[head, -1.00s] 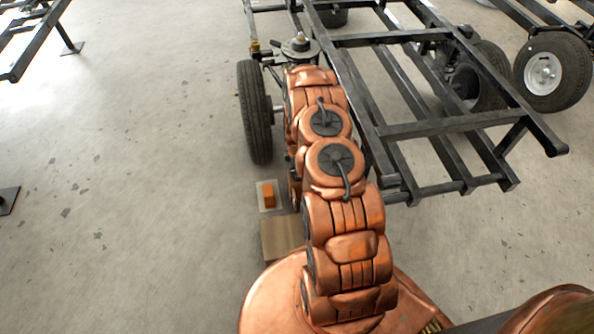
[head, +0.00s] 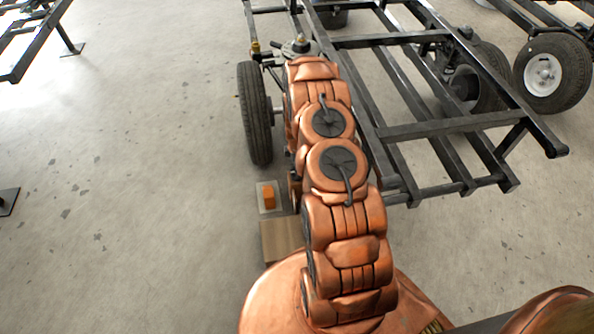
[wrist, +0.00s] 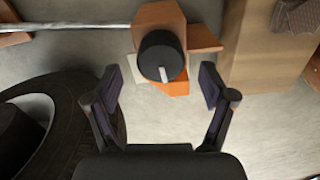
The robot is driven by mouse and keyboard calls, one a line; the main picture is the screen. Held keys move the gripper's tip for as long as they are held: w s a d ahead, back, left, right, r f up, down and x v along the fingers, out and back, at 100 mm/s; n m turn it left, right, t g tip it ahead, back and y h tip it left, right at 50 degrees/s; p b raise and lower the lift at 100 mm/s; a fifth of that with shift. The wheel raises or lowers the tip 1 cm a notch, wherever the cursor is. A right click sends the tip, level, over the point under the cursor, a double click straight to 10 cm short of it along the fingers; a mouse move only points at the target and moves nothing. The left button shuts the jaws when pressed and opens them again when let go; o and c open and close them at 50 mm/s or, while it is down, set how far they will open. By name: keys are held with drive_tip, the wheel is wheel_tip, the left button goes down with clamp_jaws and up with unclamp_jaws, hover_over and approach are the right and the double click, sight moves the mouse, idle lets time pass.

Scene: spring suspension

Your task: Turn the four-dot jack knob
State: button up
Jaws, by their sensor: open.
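A round black knob (wrist: 161,57) with a short pale mark on its lower edge shows in the wrist view, in front of an orange-brown angular body (wrist: 160,16). No dots can be made out on it, so I cannot tell whether it is the four-dot knob. My gripper (wrist: 161,87) is open, with one finger at the lower left of the knob and the other at its lower right. Nothing is held, and the fingertips look apart from the knob. In the head view my arm hides the gripper and the knob.
A black tyre (wrist: 60,115) lies close to the left finger. A tan wooden block (wrist: 255,50) stands at the right. In the head view, a dark metal trailer frame (head: 430,128) and wheel (head: 255,112) stand beside my arm. An orange block (head: 269,196) sits on the floor; the left floor is open.

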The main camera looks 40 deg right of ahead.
wheel_tip(320, 180, up, 8)
drive_tip(key=shift+r, duration=0.25)
idle(0.5)
